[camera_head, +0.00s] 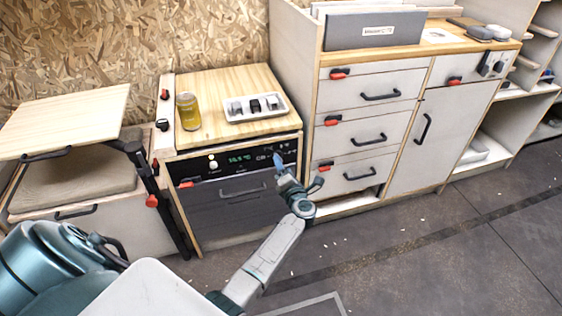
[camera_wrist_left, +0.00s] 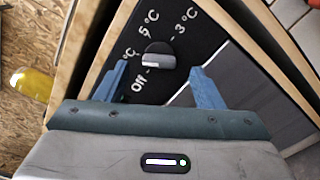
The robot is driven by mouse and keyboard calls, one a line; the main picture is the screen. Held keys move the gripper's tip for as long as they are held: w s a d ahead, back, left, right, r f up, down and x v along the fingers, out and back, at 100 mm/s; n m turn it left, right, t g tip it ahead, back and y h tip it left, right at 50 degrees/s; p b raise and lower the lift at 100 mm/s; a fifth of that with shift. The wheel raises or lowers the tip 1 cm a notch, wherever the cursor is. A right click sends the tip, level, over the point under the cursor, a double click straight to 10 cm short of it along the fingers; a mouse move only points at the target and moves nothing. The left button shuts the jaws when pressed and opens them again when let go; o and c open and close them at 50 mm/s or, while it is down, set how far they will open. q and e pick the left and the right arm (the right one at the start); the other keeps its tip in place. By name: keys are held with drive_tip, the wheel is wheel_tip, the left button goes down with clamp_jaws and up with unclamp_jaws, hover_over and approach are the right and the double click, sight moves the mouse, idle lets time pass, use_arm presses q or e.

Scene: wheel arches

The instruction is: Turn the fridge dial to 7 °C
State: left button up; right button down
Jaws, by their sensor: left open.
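The fridge (camera_head: 238,213) is a dark-fronted unit under a wooden top in the head view, with a green temperature readout (camera_head: 239,158) on its black panel. Its dial (camera_wrist_left: 158,56) shows in the left wrist view as a dark round knob with a pale grip, ringed by white marks including Off, 5 °C and 3 °C. Another mark is partly hidden by a finger; the exact setting is unclear. My left gripper (camera_wrist_left: 160,88) is open, its blue fingers apart on either side of the dial's image. In the head view the gripper (camera_head: 288,172) hides the dial. My right gripper is out of view.
A yellow jar (camera_head: 188,111) and a white tray (camera_head: 256,116) with small dark items stand on the fridge's wooden top. A drawer cabinet (camera_head: 365,90) with black handles and red latches stands to the right. The grey floor (camera_head: 430,240) in front is largely clear.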

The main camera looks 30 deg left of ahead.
use_arm(q)
drive_tip(key=v, duration=0.6)
drive_tip(key=shift+s+d, duration=0.2)
drive_tip(key=shift+d, duration=0.05)
